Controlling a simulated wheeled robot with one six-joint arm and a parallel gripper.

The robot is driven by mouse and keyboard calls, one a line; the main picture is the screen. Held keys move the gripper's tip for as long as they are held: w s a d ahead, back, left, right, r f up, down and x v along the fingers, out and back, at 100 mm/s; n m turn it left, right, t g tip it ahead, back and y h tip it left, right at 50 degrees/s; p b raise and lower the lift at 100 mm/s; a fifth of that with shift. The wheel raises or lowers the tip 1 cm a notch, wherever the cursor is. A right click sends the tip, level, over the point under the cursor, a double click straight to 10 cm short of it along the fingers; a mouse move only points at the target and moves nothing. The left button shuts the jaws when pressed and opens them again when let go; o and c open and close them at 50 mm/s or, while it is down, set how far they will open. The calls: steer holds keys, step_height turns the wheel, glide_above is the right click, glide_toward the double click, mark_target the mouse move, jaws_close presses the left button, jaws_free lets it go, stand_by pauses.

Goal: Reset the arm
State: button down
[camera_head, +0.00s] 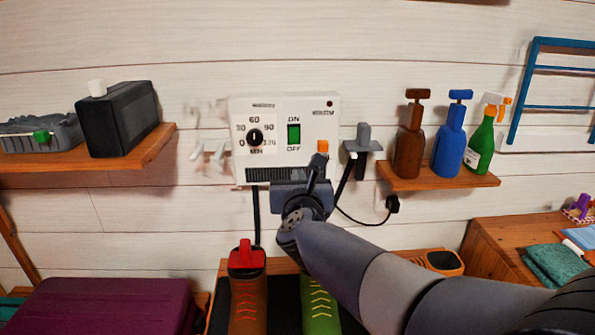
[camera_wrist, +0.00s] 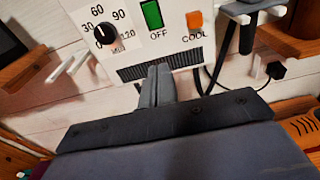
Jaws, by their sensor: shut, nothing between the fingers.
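My arm reaches up from the lower right in the head view. My gripper (camera_head: 318,165) is in front of the lower right part of a white wall-mounted control box (camera_head: 285,120). In the wrist view, the fingers of my gripper (camera_wrist: 158,72) are together and empty, in front of the box's dark vent grille (camera_wrist: 140,70). The box has a black timer dial (camera_head: 254,137), a green ON/OFF switch (camera_head: 293,134) and an orange button marked COOL (camera_wrist: 194,20). I cannot tell whether the fingertips touch the box.
A brown shoe (camera_head: 247,290) and a green shoe (camera_head: 319,305) stand below the box. Right, a wooden shelf (camera_head: 440,183) holds brown, blue and green spray bottles. Left, another shelf (camera_head: 150,150) holds a black box (camera_head: 120,118). A black cable hangs by a plug (camera_head: 392,204).

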steer(key=shift+s+f, duration=0.1)
steer(key=shift+s, duration=0.3)
